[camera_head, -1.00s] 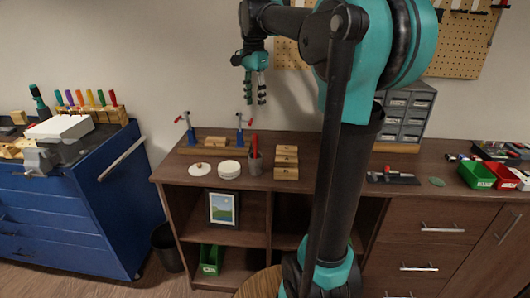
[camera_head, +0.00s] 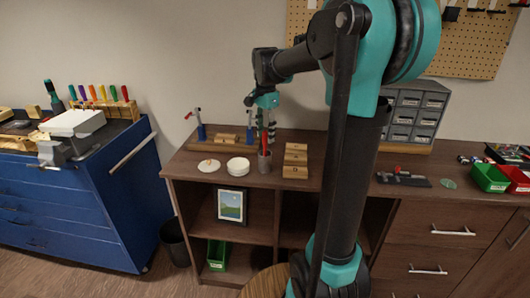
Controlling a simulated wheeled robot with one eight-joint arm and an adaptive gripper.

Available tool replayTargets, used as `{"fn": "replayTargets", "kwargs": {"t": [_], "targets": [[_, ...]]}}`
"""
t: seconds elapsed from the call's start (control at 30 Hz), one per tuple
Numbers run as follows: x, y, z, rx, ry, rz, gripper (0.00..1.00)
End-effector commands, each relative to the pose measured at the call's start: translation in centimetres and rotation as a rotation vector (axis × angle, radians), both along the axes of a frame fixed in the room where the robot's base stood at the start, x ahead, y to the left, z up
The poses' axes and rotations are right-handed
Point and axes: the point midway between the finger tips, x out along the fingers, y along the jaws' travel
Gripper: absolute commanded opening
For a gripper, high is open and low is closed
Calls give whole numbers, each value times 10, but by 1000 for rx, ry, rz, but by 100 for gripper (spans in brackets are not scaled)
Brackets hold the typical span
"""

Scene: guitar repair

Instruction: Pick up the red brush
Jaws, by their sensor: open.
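The red brush (camera_head: 265,140) stands upright in a small grey cup (camera_head: 265,163) on the brown wooden cabinet top. My gripper (camera_head: 261,136) points down at the brush's upper part, above the cup. Its fingers are open and overlap the brush in the picture. I cannot tell whether they are around the brush or behind it, or whether they touch it.
Left of the cup lie white round discs (camera_head: 238,166). Wooden blocks (camera_head: 296,160) stand to its right. A wooden rack with blue clamps (camera_head: 201,133) is behind. Grey drawers (camera_head: 417,116) and green (camera_head: 489,178) and red bins stand farther right.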

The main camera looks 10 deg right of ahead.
Motion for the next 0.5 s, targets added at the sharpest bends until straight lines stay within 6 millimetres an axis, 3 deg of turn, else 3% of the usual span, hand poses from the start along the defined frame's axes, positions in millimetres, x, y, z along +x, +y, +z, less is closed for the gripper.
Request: {"fn": "replayTargets", "kwargs": {"t": [0.23,0.5], "targets": [[-1,2,-34,0,0,0,42],[-1,2,-41,0,0,0,42]]}}
